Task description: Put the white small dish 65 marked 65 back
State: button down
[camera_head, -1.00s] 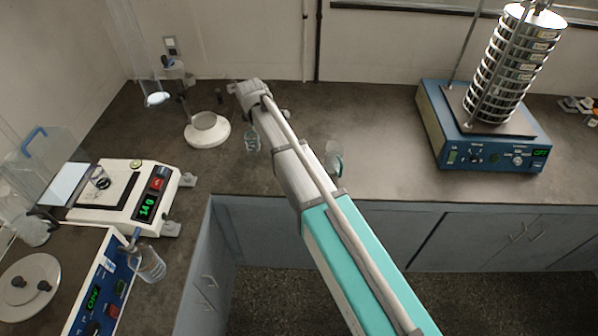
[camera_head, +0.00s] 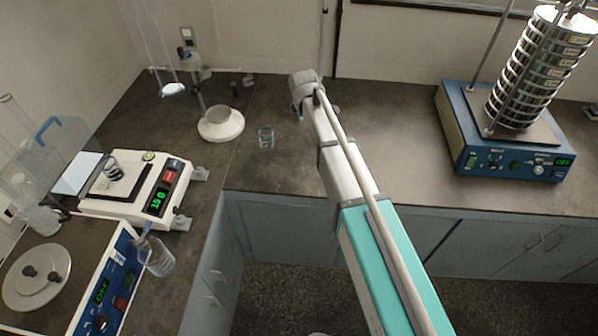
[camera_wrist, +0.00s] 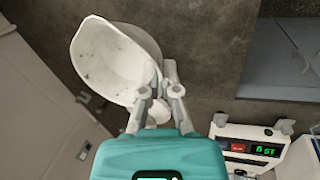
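The white small dish (camera_wrist: 105,62) is large in the wrist view, up and left of the fingers, close to the camera. It is tilted, and its hollow shows dark specks. My gripper (camera_wrist: 163,75) has its fingertips close together at the dish's right edge and appears shut on it. The dish looks held above the bench. I cannot read a 65 mark on it. In the head view my arm's end is over the back middle of the bench, and I cannot make out the dish there.
The balance (camera_head: 135,190) with a lit display is farther left. The blue sieve shaker (camera_head: 500,135) stands at right. The bench between arm and shaker looks clear.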

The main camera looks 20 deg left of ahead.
jog(key=s+d+f+n+b, duration=0.3)
jog(key=s+f+b, duration=0.1)
jog(key=s, duration=0.5)
jog(key=s+d+f+n+y+b, duration=0.1)
jog(key=s+d+f+n+b, duration=0.2)
jog(key=s, duration=0.7)
jog(key=shift+d+f+g+y+b, duration=0.2)
jog(key=shift+f+g+y+b, duration=0.1)
jog(key=shift+f+b, duration=0.25)
jog(key=shift+w, duration=0.1)
jog(key=w+a+f+b, duration=0.1)
jog(key=w+f+b, duration=0.1)
jog(key=w, duration=0.1)
jog(key=w+a+f+b, duration=0.1)
jog(key=w+f+b, duration=0.2)
jog(key=w, duration=0.1)
jog(key=w+a+f+b, duration=0.2)
jog(key=w+b, duration=0.1)
jog(key=w, duration=0.1)
jog(key=shift+a+f, duration=0.1)
jog(key=shift+f, duration=0.3)
jog(key=shift+w+a+f+b, duration=0.2)
jog(key=shift+w+f+b, duration=0.3)
jog(key=shift+w+f, duration=0.1)
